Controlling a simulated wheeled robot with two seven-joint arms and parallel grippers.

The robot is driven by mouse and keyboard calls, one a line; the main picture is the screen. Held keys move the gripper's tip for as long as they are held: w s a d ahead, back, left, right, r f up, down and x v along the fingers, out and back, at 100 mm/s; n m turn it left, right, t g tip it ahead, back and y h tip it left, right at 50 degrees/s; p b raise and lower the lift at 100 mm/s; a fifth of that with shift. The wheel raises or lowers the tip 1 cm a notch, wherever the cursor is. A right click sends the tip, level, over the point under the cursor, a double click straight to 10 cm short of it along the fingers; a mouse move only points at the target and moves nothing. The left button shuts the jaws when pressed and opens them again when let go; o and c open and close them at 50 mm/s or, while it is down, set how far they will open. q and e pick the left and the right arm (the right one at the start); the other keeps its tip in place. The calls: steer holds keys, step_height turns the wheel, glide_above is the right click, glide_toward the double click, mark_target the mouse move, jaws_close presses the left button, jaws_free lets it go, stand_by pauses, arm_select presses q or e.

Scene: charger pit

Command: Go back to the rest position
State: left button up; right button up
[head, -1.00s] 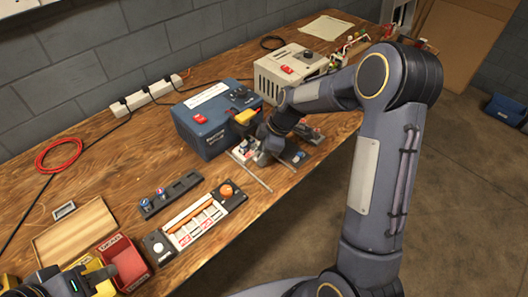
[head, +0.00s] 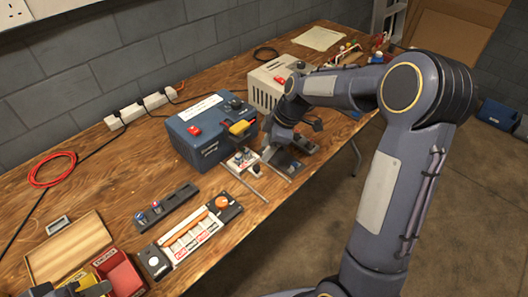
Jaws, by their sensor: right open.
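My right gripper (head: 293,142) is open and seems empty. It hangs over the front edge area of the workbench (head: 130,170), right of a blue box (head: 208,140) with a red switch and a yellow part. Just below and left of it is a small pale fixture (head: 243,160) with thin rods. Whether the fingers touch anything there I cannot tell. My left gripper (head: 82,289) shows only in part at the bottom left corner, by the red bin. Its fingers are not clear.
A beige power unit (head: 270,84) stands behind my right gripper. A panel with an orange knob (head: 222,203), a dark strip (head: 166,205), a wooden tray (head: 70,247) and a red bin (head: 120,274) lie on the left. Open floor lies right of the bench.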

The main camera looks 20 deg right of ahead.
steer(key=shift+r, duration=0.1)
stand_by(0.4)
steer(key=s+r+m+t+p, duration=0.25)
steer(key=s+r+m, duration=0.45)
steer(key=s+r, duration=0.45)
steer(key=s+a+m+t+p, duration=0.1)
steer(key=s+a+m+p, duration=0.1)
steer(key=s+m, duration=0.6)
steer(key=s+a+r, duration=0.1)
steer(key=s, duration=0.6)
